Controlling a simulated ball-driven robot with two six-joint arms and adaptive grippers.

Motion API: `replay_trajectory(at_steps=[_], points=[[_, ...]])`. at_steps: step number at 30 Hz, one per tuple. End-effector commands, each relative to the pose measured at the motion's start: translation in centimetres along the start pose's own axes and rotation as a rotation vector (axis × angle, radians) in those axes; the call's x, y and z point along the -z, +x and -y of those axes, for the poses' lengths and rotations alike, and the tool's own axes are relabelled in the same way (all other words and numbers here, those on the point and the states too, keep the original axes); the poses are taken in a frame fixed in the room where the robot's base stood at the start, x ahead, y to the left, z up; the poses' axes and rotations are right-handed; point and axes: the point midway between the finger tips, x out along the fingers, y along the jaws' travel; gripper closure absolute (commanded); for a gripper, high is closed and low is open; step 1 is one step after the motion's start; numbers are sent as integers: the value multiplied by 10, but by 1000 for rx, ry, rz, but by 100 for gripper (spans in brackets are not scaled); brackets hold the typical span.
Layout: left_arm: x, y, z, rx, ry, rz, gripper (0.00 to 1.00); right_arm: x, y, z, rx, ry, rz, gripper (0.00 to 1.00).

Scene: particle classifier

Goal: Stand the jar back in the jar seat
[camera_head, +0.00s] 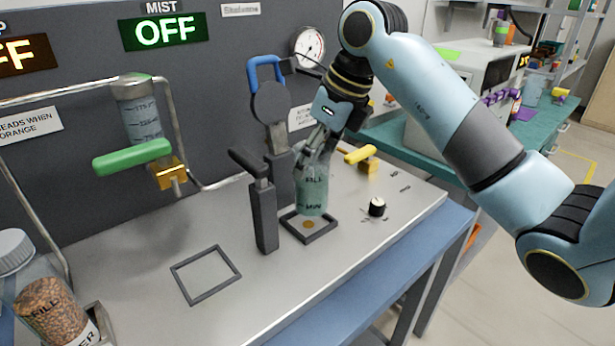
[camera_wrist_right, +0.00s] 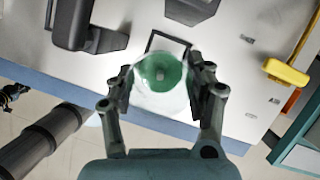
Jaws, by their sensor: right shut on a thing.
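My right gripper (camera_head: 318,150) is shut on a clear jar (camera_head: 312,192) with "FILL" and "MIN" marks and a greenish tint. The jar looks upright. Its bottom is over the rear part of a small dark square seat (camera_head: 323,236), which has an orange spot showing in front of the jar. The jar seems slightly above the seat, but contact is hard to tell. In the right wrist view the gripper (camera_wrist_right: 162,92) has a finger on each side of the round jar (camera_wrist_right: 160,82); part of the square seat (camera_wrist_right: 168,36) shows beyond it. My left gripper is not in view.
A dark upright post with a lever (camera_head: 263,215) stands close left of the jar. A yellow-handled valve (camera_head: 360,157) and a black knob (camera_head: 376,207) are to the right. An empty square outline (camera_head: 205,274) lies front left. A pellet-filled jar (camera_head: 50,308) stands at lower left.

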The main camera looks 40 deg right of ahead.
Motion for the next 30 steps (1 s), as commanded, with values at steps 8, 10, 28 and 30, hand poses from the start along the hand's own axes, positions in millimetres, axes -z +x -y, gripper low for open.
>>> replay_trajectory(at_steps=[8,10,28,30], points=[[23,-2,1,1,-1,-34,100,-3,24,8,-2,0,-1,100],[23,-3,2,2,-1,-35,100,2,34,8,-1,0,-2,100],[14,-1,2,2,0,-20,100,9,52,9,1,-1,1,37],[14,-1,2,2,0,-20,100,9,52,9,1,-1,0,28]])
